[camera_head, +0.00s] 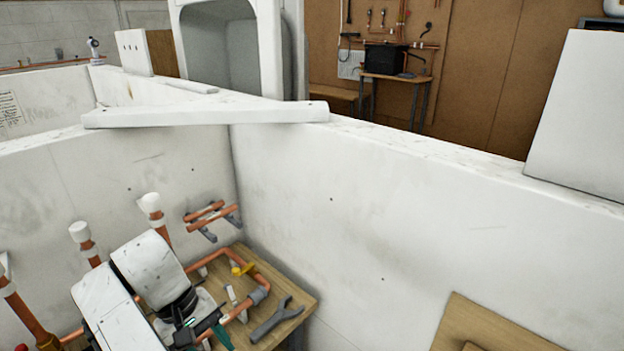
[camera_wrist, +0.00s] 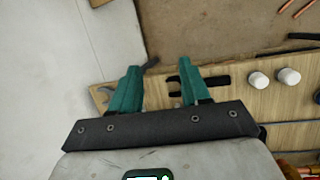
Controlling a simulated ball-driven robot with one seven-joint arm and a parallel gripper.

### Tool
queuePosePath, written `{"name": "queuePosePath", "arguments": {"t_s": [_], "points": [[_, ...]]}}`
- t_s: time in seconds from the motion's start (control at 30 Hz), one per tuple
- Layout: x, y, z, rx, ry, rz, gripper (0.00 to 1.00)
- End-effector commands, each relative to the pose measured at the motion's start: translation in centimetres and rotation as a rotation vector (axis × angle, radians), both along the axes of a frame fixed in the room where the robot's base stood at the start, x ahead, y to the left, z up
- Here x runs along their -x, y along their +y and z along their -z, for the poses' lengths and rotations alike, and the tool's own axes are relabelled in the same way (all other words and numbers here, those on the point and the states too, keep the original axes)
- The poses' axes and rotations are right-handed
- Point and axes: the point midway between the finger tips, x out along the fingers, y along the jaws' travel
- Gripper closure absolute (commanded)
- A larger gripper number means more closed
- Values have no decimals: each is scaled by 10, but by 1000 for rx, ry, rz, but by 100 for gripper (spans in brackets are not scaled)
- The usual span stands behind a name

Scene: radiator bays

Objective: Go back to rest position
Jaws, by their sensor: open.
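My gripper (camera_head: 212,332) is at the lower left of the head view, low over a small wooden workbench (camera_head: 300,290). My white arm hides part of the bench. In the wrist view the two green fingers of my gripper (camera_wrist: 158,75) stand apart with nothing held between them. A grey open-ended wrench (camera_head: 277,319) lies on the bench, just right of my gripper. In the wrist view the fingers are in front of the bench edge and hide part of the dark tools (camera_wrist: 215,82) on it.
A bent copper pipe (camera_head: 262,272) and small fittings lie beside my gripper. Upright copper pipes with white caps (camera_head: 150,203) stand at the left. White bay walls (camera_head: 400,230) close in behind and to the right. Another wooden surface (camera_head: 485,325) is at the lower right.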

Motion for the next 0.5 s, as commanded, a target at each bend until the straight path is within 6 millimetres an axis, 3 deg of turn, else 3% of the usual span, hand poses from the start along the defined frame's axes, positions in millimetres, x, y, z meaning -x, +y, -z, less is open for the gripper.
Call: {"name": "queuePosePath", "arguments": {"t_s": [0.33, 0.5], "points": [[-5, -31, 38, -32, -2, 40, 54], [-7, -57, 66, -58, -5, 75, 54]]}}
